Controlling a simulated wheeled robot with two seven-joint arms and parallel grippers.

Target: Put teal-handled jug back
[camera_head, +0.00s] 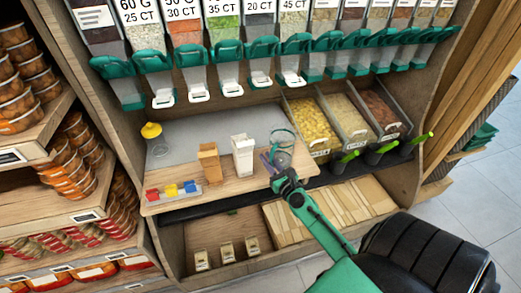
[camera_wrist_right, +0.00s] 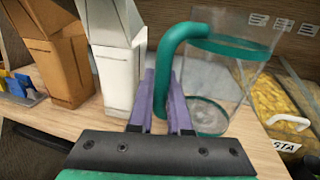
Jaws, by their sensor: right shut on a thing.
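The teal-handled jug is clear, with a teal rim band and handle. It stands upright on the wooden counter (camera_head: 225,192) at its right part, and it shows in the head view (camera_head: 283,140) and large in the right wrist view (camera_wrist_right: 222,80). My right gripper (camera_head: 276,163) reaches in from the lower right. In the right wrist view its purple fingers (camera_wrist_right: 165,105) are shut on the jug's teal handle. The jug's base appears to be at counter level; I cannot tell whether it touches. My left gripper is not in view.
A white carton (camera_head: 243,157) and a brown carton (camera_head: 209,162) stand left of the jug. A yellow-lidded jar (camera_head: 152,138) and small coloured blocks (camera_head: 171,192) are farther left. Open food bins (camera_head: 313,125) with green-handled scoops adjoin on the right. Teal-spouted dispensers (camera_head: 226,72) hang above.

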